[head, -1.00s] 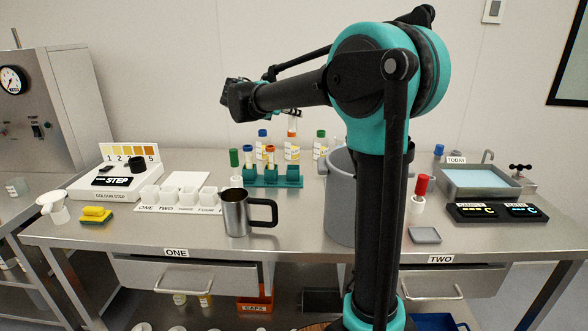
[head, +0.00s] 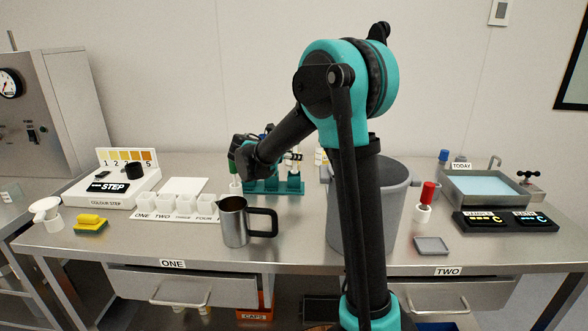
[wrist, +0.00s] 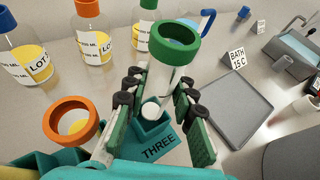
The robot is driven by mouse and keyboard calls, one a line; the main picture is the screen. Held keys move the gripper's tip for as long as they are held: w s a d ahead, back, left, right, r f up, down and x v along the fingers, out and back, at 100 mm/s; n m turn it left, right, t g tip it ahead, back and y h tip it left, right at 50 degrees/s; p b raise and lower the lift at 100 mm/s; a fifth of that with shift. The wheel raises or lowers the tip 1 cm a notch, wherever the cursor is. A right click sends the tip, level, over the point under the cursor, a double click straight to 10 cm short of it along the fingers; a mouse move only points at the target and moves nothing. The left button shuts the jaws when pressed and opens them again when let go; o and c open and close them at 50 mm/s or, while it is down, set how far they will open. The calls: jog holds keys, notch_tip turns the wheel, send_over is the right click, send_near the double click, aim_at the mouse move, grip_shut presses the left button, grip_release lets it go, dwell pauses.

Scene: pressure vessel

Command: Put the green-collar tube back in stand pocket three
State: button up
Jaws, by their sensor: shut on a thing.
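The green-collar tube (wrist: 165,72) is clear, with a wide green ring at its top. My gripper (wrist: 155,105) is shut on it, one finger on each side, in the wrist view. The tube's rounded lower end shows at the mouth of the stand pocket marked THREE (wrist: 160,148); I cannot tell how far inside it is. An orange-collar tube (wrist: 72,120) stands to its left. In the head view my gripper (head: 292,157) is low over the right end of the teal stand (head: 265,187), and my wrist hides part of the stand.
Bottles (wrist: 92,38) with coloured caps stand behind the stand. A grey tray (wrist: 228,108) lies to the right in the wrist view. A steel mug (head: 234,222) stands in front, and a large grey pot (head: 350,215) stands close to the right.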

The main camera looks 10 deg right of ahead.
aim_at(291, 167)
jog(key=shift+f, duration=2.4)
jog(key=o, duration=1)
jog(key=shift+f, duration=0.1)
jog(key=shift+o, duration=0.2)
jog(key=v, duration=1.2)
